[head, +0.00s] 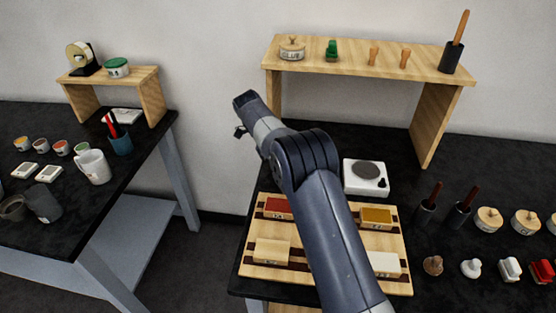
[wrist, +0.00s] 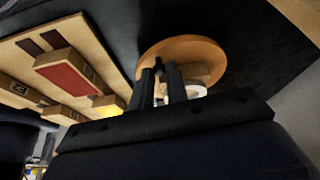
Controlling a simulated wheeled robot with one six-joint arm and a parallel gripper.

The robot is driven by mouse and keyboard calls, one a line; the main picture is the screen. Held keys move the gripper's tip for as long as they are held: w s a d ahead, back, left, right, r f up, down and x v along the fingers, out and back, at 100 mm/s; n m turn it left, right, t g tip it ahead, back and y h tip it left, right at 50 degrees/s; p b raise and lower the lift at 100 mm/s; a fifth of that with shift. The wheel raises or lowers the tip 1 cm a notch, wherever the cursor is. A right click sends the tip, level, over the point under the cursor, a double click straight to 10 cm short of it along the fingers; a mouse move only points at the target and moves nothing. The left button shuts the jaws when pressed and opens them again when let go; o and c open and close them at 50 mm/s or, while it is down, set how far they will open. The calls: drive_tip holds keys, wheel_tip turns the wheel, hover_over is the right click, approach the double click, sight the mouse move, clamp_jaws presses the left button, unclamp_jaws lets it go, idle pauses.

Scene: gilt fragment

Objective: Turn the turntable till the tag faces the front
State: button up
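The turntable shows in the wrist view as a round wooden disc (wrist: 190,46) on the black table top. A pale wooden piece and a white ringed piece (wrist: 196,91) show on or beside it, partly hidden by my fingers. I cannot make out the tag. My gripper (wrist: 161,78) reaches over the disc's near-left part, its two dark fingers close together. A small dark upright thing shows between the fingertips; I cannot tell whether they grip it. In the head view my gripper (head: 240,131) is small and dark at the arm's far end, and the turntable is not discernible.
A striped wooden board (head: 246,266) with coloured blocks lies under my arm; its red block (wrist: 68,73) is left of my gripper. A white device (head: 366,178) stands behind. A wooden shelf (head: 350,55) rises at the back. Stamps and jars fill the right; another table (head: 60,223) is left.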

drive_tip(key=o, duration=0.4)
drive_tip(key=shift+r, duration=0.1)
drive_tip(key=v, duration=1)
drive_tip(key=shift+a+r+p, duration=0.25)
drive_tip(key=shift+p, duration=0.15)
drive_tip(key=shift+f, duration=0.1)
drive_tip(key=x, duration=1)
drive_tip(key=shift+d+f+b, duration=0.25)
drive_tip(key=shift+b, duration=0.15)
